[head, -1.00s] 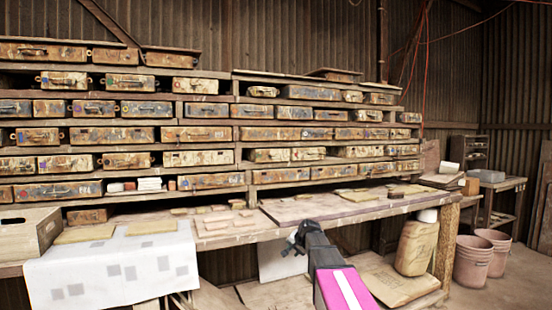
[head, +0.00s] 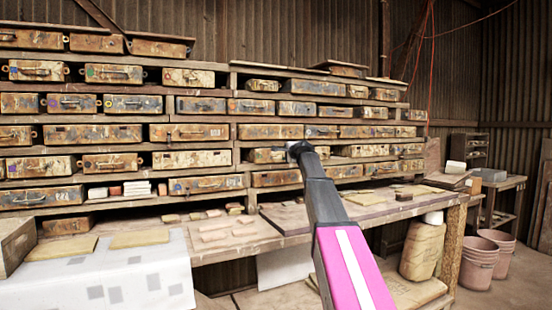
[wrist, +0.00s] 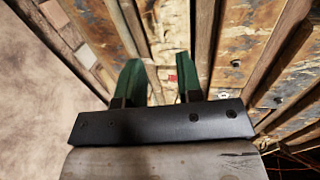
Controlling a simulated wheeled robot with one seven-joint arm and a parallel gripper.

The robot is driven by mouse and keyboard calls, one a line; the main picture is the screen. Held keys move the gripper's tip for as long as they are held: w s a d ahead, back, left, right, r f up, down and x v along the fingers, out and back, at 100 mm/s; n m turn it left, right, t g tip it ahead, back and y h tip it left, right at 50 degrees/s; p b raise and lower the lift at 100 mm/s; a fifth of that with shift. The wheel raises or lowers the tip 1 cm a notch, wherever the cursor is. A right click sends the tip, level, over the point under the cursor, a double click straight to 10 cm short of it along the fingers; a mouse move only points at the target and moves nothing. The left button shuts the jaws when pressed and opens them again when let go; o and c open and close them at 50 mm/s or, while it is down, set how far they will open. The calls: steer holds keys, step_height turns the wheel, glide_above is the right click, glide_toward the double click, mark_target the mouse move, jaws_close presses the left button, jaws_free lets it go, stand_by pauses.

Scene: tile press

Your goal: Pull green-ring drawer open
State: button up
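My gripper (wrist: 158,82) shows two green fingers in the wrist view, spread apart with nothing held between them. Beyond the fingers is a tan drawer front with a small red mark (wrist: 172,78). In the head view my gripper (head: 298,149) is a small dark tip in front of the middle rows of the drawer rack; its fingers are too small to make out there. A worn drawer (head: 113,74) at the upper left seems to carry a greenish mark, but I cannot be sure it is the green ring. All drawers look shut.
Wooden shelf boards (head: 190,119) run between the drawer rows. Pink buckets (head: 478,262) stand at the right.

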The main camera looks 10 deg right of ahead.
mark_target(266, 154)
steer(key=x, duration=1)
steer(key=shift+s, duration=0.1)
jaws_close()
